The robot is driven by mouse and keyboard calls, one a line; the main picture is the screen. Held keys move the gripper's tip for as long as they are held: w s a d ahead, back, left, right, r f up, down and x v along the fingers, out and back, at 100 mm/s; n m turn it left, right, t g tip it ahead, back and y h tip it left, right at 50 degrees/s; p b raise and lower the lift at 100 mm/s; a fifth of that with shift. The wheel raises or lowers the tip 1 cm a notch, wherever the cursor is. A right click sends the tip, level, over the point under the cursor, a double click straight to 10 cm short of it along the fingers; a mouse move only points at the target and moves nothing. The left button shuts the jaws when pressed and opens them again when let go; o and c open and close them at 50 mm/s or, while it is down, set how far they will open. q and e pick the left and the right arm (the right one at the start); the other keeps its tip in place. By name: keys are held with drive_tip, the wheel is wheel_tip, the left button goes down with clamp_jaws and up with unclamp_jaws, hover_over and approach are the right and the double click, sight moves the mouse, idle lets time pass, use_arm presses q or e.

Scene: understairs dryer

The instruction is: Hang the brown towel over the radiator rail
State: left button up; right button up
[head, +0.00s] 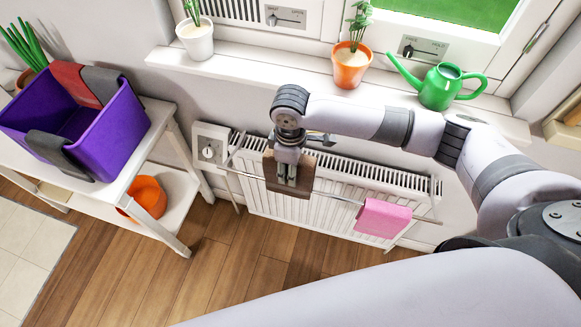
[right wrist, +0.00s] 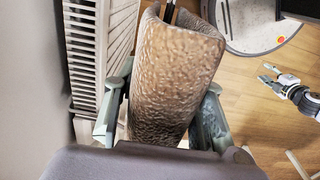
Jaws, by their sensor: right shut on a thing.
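The brown towel (head: 270,173) hangs folded over the radiator rail (head: 338,199), left of the rail's middle, in the head view. My right gripper (head: 289,182) is above the rail and shut on the towel. In the right wrist view the towel (right wrist: 172,75) lies between the two fingers of the right gripper (right wrist: 160,125), and a dark bar shows inside its fold. My left gripper (right wrist: 267,74) shows small at the right of the right wrist view, with its fingertips apart and nothing between them. It is not in the head view.
A pink towel (head: 382,218) hangs on the rail to the right. The white radiator (head: 258,205) stands behind the rail. The windowsill above holds potted plants and a green watering can (head: 438,88). A white shelf table with a purple basket (head: 112,135) stands left.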

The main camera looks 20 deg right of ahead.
drive_tip(key=shift+f+b, duration=1.95)
drive_tip(key=shift+b, duration=0.1)
wheel_tip(320, 180, down, 2)
drive_tip(key=shift+f, duration=0.1)
drive_tip(key=shift+f+b, duration=1.1)
drive_tip(key=shift+f, duration=2.2)
drive_tip(key=o, duration=1.2)
drive_tip(key=shift+o, duration=0.2)
drive_tip(key=shift+r, duration=0.15)
